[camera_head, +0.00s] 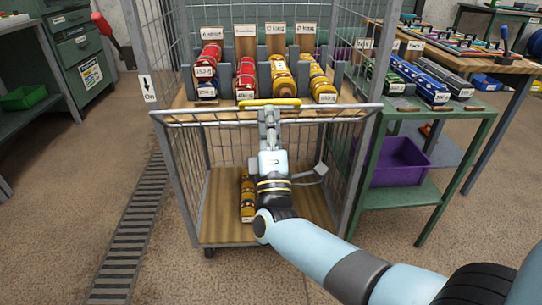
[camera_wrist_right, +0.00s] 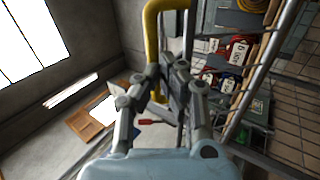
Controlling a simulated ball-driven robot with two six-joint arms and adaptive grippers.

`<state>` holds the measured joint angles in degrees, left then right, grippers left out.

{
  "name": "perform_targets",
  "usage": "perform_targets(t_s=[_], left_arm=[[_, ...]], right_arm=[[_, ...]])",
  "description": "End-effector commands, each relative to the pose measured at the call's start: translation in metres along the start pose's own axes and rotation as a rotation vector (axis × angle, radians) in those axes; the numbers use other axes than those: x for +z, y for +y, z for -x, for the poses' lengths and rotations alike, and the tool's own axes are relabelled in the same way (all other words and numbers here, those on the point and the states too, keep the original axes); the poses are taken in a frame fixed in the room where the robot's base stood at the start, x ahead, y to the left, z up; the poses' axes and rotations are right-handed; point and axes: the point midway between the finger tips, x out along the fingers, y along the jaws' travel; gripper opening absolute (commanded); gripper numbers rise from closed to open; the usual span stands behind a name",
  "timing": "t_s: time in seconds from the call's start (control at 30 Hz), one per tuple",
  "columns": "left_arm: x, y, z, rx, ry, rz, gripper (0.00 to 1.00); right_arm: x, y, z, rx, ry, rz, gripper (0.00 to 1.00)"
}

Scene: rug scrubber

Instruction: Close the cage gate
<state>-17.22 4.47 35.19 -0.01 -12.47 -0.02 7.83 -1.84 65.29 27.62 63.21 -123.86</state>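The cage gate (camera_head: 222,142) is a wire-mesh panel with a grey top bar across the front of the roll cage (camera_head: 182,195). How far it stands from closed is hard to tell. A yellow handle (camera_head: 285,102) sits at the middle of the top bar. My right gripper (camera_head: 268,112) reaches it from the front. In the right wrist view, the fingers (camera_wrist_right: 164,82) come together around the yellow handle (camera_wrist_right: 151,35) and appear shut on it; the fingertips partly hide the contact. My left gripper is not in view.
Labelled red and yellow rolls (camera_head: 246,78) lie on the cage's upper shelf; another yellow roll (camera_head: 247,190) lies on the cage floor. A green table (camera_head: 418,195) with a purple bin (camera_head: 398,160) stands close on the right. A floor grate (camera_head: 130,235) runs along the left. Floor at left is clear.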

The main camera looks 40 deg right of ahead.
Motion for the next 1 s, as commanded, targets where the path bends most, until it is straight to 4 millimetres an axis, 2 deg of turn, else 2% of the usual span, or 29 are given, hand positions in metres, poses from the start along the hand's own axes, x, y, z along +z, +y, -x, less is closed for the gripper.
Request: perform_targets(t_s=[0.03, 0.13, 0.4, 0.6, 0.73, 0.9, 1.0], left_arm=[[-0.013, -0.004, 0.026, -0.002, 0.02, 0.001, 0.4], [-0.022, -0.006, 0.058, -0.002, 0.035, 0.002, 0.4], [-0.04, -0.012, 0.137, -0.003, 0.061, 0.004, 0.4], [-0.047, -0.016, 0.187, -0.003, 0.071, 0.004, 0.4], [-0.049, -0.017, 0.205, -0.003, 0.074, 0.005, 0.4], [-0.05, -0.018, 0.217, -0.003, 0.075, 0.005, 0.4], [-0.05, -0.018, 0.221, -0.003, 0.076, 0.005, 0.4]], right_arm=[[-0.001, 0.016, -0.016, -0.029, -0.002, -0.003, 0.0], [-0.001, 0.023, -0.031, -0.108, -0.002, -0.003, 0.0], [-0.001, 0.028, -0.068, -0.333, -0.001, -0.003, 0.0], [0.0, 0.024, -0.096, -0.5, -0.001, -0.002, 0.0], [0.0, 0.018, -0.109, -0.597, 0.0, -0.003, 0.0], [0.0, 0.01, -0.122, -0.691, 0.0, -0.003, 0.0], [0.001, 0.006, -0.127, -0.691, 0.0, 0.001, 0.0]])
